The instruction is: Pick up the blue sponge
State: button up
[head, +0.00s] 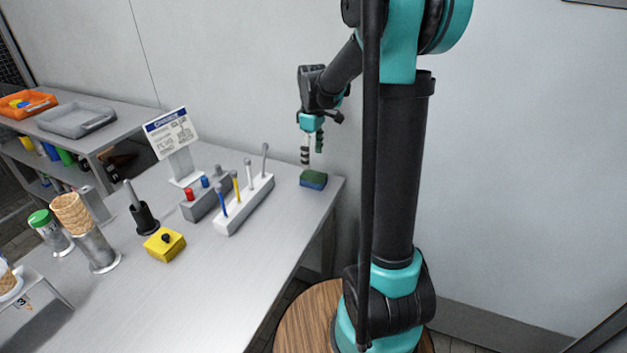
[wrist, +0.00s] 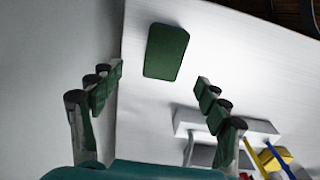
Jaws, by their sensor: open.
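The blue sponge (head: 313,181) has a green top and lies flat at the table's far right corner, near the wall. In the wrist view its green top (wrist: 166,52) shows ahead of the fingers, near the table edge. My gripper (head: 312,160) points down just above the sponge in the head view. In the wrist view my gripper (wrist: 160,82) is open, with one finger on each side and nothing between them. The sponge appears beyond the fingertips, apart from them.
A white holder (head: 245,207) with several upright tools stands left of the sponge. A grey block (head: 204,203) with red and blue knobs, a yellow box (head: 164,245), a sign (head: 171,133) and cones (head: 72,214) stand farther left. The wall is close behind. The front tabletop is clear.

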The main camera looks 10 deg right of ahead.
aim_at(314, 175)
jog(key=f, duration=0.8)
jog(key=shift+s+d, duration=0.1)
jog(key=shift+s, duration=0.3)
jog(key=c, duration=0.8)
